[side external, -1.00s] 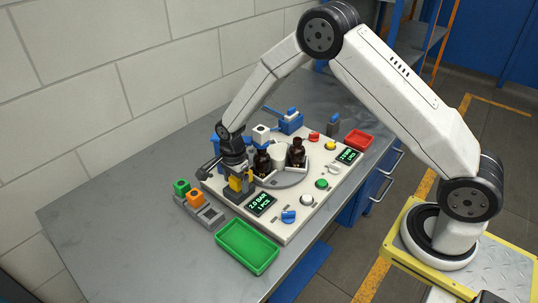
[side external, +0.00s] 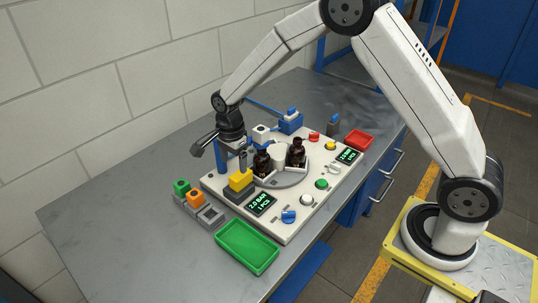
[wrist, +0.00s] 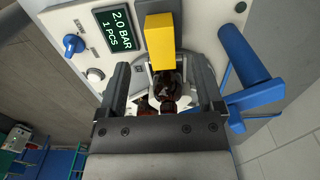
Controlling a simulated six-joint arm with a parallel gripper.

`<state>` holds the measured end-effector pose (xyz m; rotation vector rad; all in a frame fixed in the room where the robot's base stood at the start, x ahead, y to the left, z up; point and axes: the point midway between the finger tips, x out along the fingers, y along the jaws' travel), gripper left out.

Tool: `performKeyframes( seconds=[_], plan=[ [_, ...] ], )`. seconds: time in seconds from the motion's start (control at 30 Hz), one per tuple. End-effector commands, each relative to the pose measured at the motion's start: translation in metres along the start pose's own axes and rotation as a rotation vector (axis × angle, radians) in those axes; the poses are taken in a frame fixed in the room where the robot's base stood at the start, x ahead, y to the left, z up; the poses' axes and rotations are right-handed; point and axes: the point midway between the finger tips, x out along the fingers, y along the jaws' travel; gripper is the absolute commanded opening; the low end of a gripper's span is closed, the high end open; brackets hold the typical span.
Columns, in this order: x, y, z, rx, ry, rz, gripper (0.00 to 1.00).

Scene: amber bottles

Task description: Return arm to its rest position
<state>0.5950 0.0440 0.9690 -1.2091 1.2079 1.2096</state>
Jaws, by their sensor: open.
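My gripper (side external: 236,160) is above and just behind the yellow block (side external: 240,179) on the white station panel (side external: 300,222), with its jaws apart and nothing held. In the wrist view the two dark fingers of my gripper (wrist: 162,80) stand wide apart, with the yellow block (wrist: 159,40) beyond them, between and past their tips. Two amber bottles with dark tops, a left one (side external: 262,163) and a right one (side external: 298,154), stand upright on the grey round table. A dark amber bottle (wrist: 168,86) also shows between the fingers in the wrist view.
A blue lever fixture (side external: 290,122) stands at the panel's back. A green tray (side external: 247,247) sits in front, and a red tray (side external: 357,140) at the back right. Green and orange blocks (side external: 195,198) sit at the left. The bench's left part (side external: 110,225) is bare.

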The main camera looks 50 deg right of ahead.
Motion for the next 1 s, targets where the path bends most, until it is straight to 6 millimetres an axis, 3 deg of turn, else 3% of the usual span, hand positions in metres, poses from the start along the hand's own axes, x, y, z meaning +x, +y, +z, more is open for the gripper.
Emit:
performKeyframes(
  seconds=[0.27,0.47,1.0],
  plan=[
    [-0.002,0.002,-0.001,-0.018,0.0,-0.003,0.85],
    [-0.012,0.014,-0.005,-0.135,0.0,-0.022,0.85],
    [-0.052,0.1,-0.028,-0.832,0.048,-0.119,0.85]
  ],
)
